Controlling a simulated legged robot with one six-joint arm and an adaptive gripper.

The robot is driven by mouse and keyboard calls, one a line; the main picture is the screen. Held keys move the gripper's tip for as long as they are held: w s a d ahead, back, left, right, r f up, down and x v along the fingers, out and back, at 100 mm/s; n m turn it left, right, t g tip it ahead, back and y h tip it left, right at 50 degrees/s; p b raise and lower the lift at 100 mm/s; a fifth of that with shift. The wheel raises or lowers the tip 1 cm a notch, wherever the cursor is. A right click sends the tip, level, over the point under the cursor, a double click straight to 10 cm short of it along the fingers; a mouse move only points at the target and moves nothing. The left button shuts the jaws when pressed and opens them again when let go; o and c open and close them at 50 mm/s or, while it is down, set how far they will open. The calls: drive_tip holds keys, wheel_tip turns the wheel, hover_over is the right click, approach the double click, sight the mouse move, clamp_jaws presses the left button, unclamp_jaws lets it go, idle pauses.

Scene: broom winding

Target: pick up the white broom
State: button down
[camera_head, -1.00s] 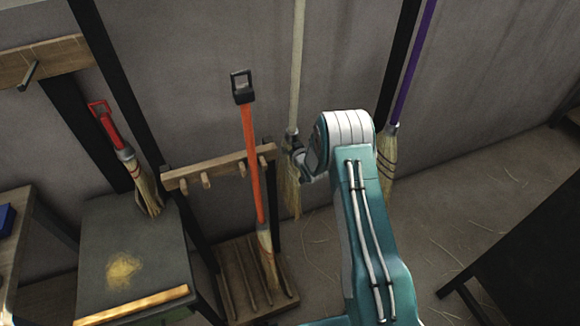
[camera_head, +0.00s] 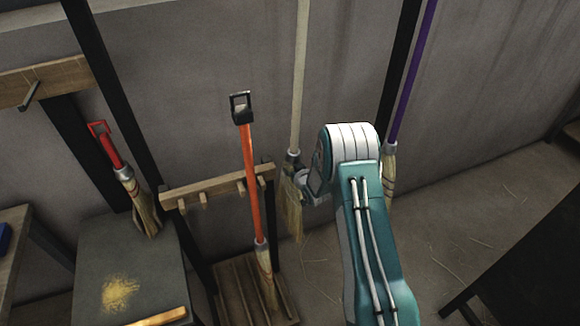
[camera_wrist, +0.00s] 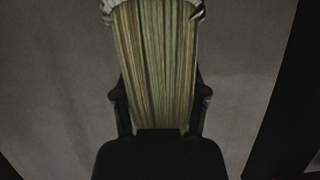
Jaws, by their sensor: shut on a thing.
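The white broom has a long pale handle (camera_head: 299,75) that stands nearly upright against the grey wall in the head view. Its straw bristles (camera_head: 290,212) hang below, partly hidden by my arm. My gripper (camera_head: 294,160) is at the collar where handle and bristles meet, shut on the broom. In the wrist view the bristles (camera_wrist: 155,65) fill the middle, between the two dark fingers of my gripper (camera_wrist: 160,100). The fingertips are partly hidden by the bristles.
An orange-handled broom (camera_head: 250,180) stands in a wooden rack (camera_head: 215,188) to the left. A red-handled broom (camera_head: 110,150) leans at a dark table (camera_head: 150,265). A purple-handled broom (camera_head: 411,80) stands to the right. Open floor (camera_head: 450,220) lies at the right.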

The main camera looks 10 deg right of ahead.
drive_tip(key=s+d, duration=0.3)
drive_tip(key=s, duration=1.2)
drive_tip(key=shift+d, duration=0.15)
drive_tip(key=shift+r, duration=0.1)
